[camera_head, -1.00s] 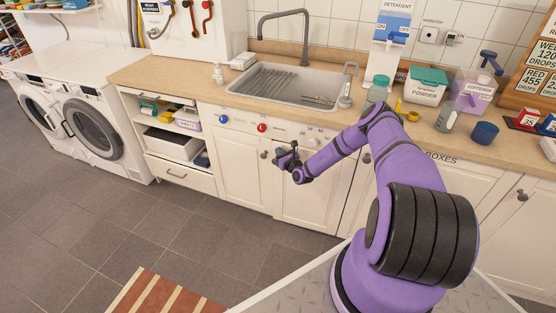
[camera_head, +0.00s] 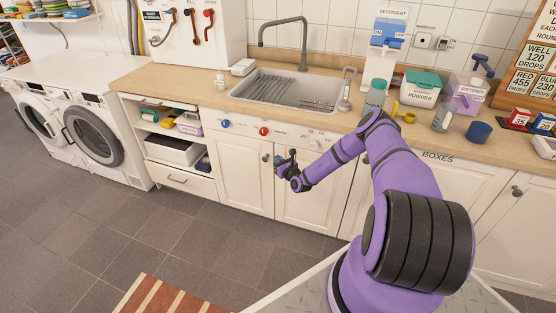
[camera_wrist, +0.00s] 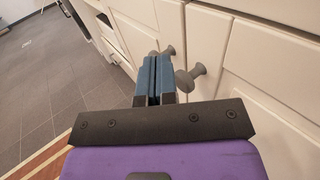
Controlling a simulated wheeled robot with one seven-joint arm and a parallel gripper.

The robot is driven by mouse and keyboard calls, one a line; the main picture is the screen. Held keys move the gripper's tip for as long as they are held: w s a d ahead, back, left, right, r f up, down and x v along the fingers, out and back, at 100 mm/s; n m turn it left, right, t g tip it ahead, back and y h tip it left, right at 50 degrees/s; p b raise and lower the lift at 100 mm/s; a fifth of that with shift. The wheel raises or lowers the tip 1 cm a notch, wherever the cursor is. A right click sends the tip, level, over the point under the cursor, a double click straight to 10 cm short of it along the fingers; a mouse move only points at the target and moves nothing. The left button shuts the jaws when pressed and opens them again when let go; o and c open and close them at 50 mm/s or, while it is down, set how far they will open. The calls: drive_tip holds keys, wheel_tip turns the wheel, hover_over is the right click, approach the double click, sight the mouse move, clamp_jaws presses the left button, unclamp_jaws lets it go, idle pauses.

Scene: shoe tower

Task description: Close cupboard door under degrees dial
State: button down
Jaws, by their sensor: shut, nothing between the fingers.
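The degrees dial (camera_head: 316,133) is at the right of the white control panel below the sink. Under it is a white cupboard door (camera_head: 312,205), which also shows in the wrist view (camera_wrist: 255,90). It looks about flush with the neighbouring left door (camera_head: 240,175), but my arm covers part of it and I cannot tell if a small gap is left. My gripper (camera_head: 281,161) is at the door's upper left, by the seam. In the wrist view its blue fingers (camera_wrist: 155,75) are shut and empty, beside the grey door knob (camera_wrist: 189,78). I cannot tell whether they touch the door.
A blue knob (camera_head: 225,123) and a red knob (camera_head: 263,131) sit on the panel. The sink (camera_head: 290,88) and several bottles and boxes stand on the worktop above. An open shelf unit (camera_head: 175,150) is to the left.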

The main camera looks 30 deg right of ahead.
drive_tip(key=s+a, duration=0.5)
drive_tip(key=a, duration=0.2)
drive_tip(key=shift+s, duration=0.25)
